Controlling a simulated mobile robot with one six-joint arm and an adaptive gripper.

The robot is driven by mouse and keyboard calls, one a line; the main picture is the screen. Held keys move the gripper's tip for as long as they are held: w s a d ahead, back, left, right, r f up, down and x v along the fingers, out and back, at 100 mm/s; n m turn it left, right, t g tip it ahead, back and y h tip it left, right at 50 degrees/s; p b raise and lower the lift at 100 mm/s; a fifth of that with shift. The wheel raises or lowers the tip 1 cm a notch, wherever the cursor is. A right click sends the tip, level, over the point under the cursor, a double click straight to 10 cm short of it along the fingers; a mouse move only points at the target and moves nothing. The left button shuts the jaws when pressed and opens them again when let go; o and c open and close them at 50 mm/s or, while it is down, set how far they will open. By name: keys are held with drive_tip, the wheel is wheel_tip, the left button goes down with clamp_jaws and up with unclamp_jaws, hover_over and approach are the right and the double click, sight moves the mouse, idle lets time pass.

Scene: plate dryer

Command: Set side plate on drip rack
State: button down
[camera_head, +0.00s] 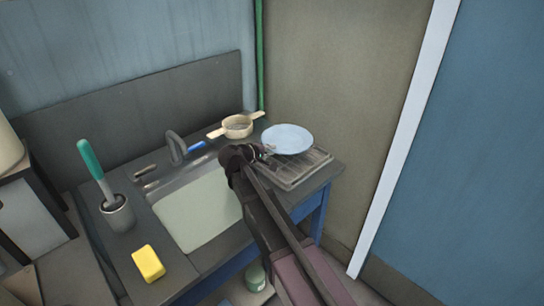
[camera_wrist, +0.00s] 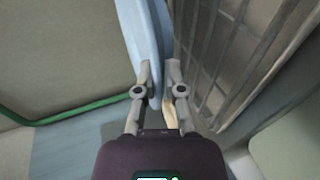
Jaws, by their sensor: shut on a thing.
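The side plate (camera_head: 288,138) is light blue and round. In the head view it is over the drip rack (camera_head: 312,172), a slatted metal rack on the counter right of the sink. My gripper (camera_head: 268,153) is at the plate's near left edge and shut on it. In the wrist view the plate (camera_wrist: 143,32) rises from between the fingertips of my gripper (camera_wrist: 159,68), seen nearly edge-on. The bars of the rack (camera_wrist: 222,55) are to the right of it there, with a visible gap. My arm hides part of the rack's near left side.
The sink basin (camera_head: 198,212) is left of the rack. A yellow sponge (camera_head: 148,263) and a brush holder (camera_head: 117,213) stand left. A wall closes off the back right.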

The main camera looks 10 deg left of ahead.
drive_tip(key=shift+w, duration=0.55)
drive_tip(key=shift+w+d+f+b, duration=0.1)
drive_tip(key=shift+w+f+b, duration=0.05)
drive_tip(key=shift+f+b, duration=1.65)
drive_tip(key=shift+b, duration=0.05)
drive_tip(key=shift+f, duration=0.15)
drive_tip(key=c, duration=0.7)
unclamp_jaws()
drive_tip(key=shift+c, duration=0.2)
drive_tip(key=shift+r, duration=0.2)
